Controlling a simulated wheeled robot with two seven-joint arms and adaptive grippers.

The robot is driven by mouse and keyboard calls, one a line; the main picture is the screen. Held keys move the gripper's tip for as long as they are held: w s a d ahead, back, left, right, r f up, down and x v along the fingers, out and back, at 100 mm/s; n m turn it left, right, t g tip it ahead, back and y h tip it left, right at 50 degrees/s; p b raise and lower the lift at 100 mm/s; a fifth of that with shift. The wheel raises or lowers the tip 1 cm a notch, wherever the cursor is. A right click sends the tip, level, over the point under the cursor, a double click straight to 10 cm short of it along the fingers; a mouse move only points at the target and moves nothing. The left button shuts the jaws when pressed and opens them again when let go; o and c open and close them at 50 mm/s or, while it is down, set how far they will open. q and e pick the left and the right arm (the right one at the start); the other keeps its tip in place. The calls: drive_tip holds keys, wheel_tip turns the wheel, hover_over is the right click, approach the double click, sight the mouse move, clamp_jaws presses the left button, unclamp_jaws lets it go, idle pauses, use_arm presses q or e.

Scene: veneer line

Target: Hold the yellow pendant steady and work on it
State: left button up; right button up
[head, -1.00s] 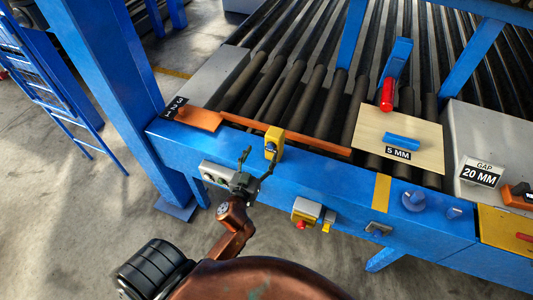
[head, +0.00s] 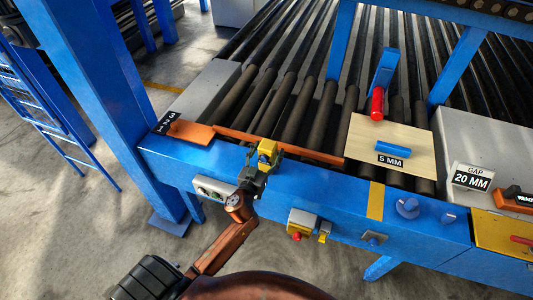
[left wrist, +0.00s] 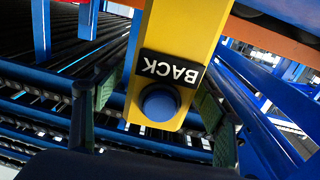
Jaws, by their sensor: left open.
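In the left wrist view the pendant (left wrist: 180,30) fills the middle, with a black BACK label (left wrist: 170,70) and a round blue button (left wrist: 160,104). My left gripper (head: 264,160) is open at the pendant. In the left wrist view its fingers (left wrist: 157,95) stand on either side of the pendant's button end, with a visible gap on the left; contact on the right cannot be told. My right gripper is not in view.
A blue beam (head: 340,195) runs along the roller conveyor (head: 290,105). A wood sheet (head: 411,158) marked 5 MM with a blue handle lies right. A box with a red button (head: 301,222) hangs on the beam's front. A blue post (head: 105,90) stands left.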

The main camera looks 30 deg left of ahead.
use_arm(q)
drive_tip(key=shift+c, duration=0.7)
drive_tip(key=c, duration=1.4)
drive_tip(key=shift+o, duration=0.2)
